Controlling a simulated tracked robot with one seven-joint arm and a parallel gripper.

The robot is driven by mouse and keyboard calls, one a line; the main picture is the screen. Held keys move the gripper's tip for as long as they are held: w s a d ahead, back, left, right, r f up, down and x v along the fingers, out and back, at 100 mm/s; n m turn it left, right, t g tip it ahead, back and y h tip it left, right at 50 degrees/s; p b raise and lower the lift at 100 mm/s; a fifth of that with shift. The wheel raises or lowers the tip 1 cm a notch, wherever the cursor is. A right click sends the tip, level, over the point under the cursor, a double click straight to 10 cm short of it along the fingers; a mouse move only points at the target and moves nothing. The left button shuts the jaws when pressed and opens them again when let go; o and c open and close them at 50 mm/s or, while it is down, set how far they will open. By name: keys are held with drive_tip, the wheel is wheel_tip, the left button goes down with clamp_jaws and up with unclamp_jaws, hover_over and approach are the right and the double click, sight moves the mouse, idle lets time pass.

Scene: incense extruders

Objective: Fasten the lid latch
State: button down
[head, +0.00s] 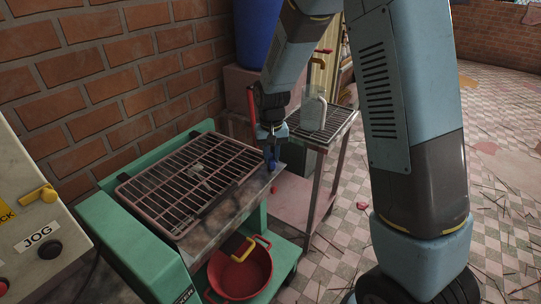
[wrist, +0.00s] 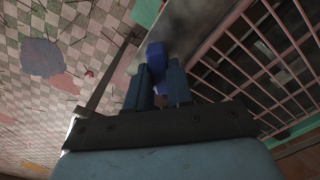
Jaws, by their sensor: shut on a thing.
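The lid is a pinkish wire grille (head: 190,178) lying flat on top of a green machine (head: 128,232); its bars also show in the wrist view (wrist: 262,62). My gripper (head: 271,150) is at the lid's far right corner, pointing down. In the wrist view its dark fingers (wrist: 161,82) are shut on a small bright blue piece (wrist: 156,55), which looks like the latch handle. The blue piece stands at the metal edge beside the grille. The fingers hide its lower part, and I cannot tell how the latch sits against the lid.
A red pan (head: 240,276) with a yellow bar above it is at the machine's front. A side table (head: 350,122) with a clear bottle (head: 313,110) stands close behind my gripper. A JOG control panel (head: 40,225) is at left, a brick wall behind. Floor at right has scattered sticks.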

sight(271, 157)
drive_tip(key=n, duration=0.4)
drive_tip(key=shift+w+n, duration=0.1)
drive_tip(key=shift+n, duration=2.4)
drive_tip(key=shift+d, duration=0.1)
drive_tip(key=c, duration=1)
unclamp_jaws()
drive_tip(key=shift+r, duration=0.1)
wheel_tip(271, 157, up, 14)
drive_tip(key=shift+f, duration=0.2)
